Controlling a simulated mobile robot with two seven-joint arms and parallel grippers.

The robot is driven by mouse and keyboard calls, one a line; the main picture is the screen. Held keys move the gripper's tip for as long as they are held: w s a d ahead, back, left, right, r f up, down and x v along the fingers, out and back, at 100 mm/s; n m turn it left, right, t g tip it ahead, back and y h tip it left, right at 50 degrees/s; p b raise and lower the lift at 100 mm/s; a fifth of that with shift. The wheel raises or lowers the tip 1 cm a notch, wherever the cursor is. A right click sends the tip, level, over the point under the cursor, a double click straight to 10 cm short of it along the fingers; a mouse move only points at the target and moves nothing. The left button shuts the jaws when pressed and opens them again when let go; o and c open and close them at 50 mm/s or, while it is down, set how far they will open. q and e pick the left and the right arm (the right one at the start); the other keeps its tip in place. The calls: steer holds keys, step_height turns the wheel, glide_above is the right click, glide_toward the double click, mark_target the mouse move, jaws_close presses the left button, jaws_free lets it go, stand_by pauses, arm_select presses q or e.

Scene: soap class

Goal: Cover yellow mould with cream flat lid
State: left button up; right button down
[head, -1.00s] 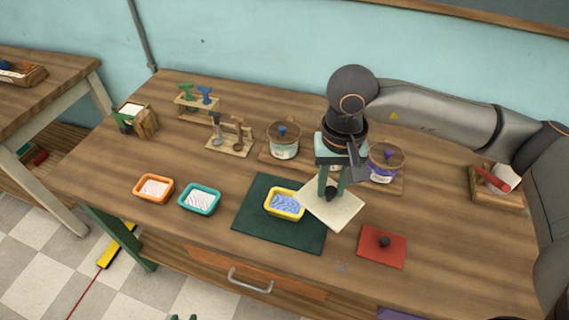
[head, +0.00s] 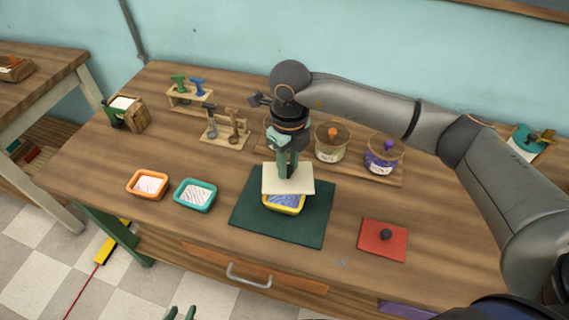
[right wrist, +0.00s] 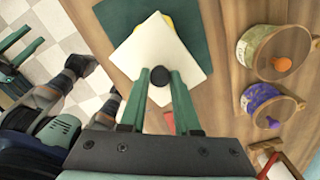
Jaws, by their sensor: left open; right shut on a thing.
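The yellow mould (head: 300,209) with blue-purple contents sits on a dark green mat (head: 250,215). The cream flat lid (head: 301,182) is over the mould in the head view and hides its back part; I cannot tell whether they touch. My right gripper (head: 288,172) is shut on the lid's dark knob (right wrist: 160,76). In the right wrist view the lid (right wrist: 160,45) looks turned relative to the mat, and a bit of the yellow mould (right wrist: 168,20) shows past its edge. My left gripper (head: 180,313) is open and empty at the bottom edge, mostly out of frame.
An orange mould (head: 148,196) and a teal mould (head: 194,207) stand left of the mat. A red lid (head: 375,248) with a dark knob lies to its right. Jars (head: 331,152) and (head: 383,163) a purple-labelled jar stand behind. Tool racks (head: 232,141) are at the back left.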

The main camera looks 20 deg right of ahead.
steer(key=m, duration=0.2)
steer(key=f+m, duration=0.1)
steer(key=shift+w+a, duration=0.3)
steer(key=shift+w, duration=0.05)
steer(key=shift+f+b, duration=1.4)
steer(key=shift+f, duration=0.7)
steer(key=shift+f+b, duration=0.75)
steer(key=shift+f, duration=0.2)
steer(key=shift+f+b, duration=0.25)
steer(key=shift+b, duration=0.15)
steer(key=c, duration=0.5)
jaws_free()
steer(key=shift+c, duration=0.2)
steer(key=shift+o, duration=0.3)
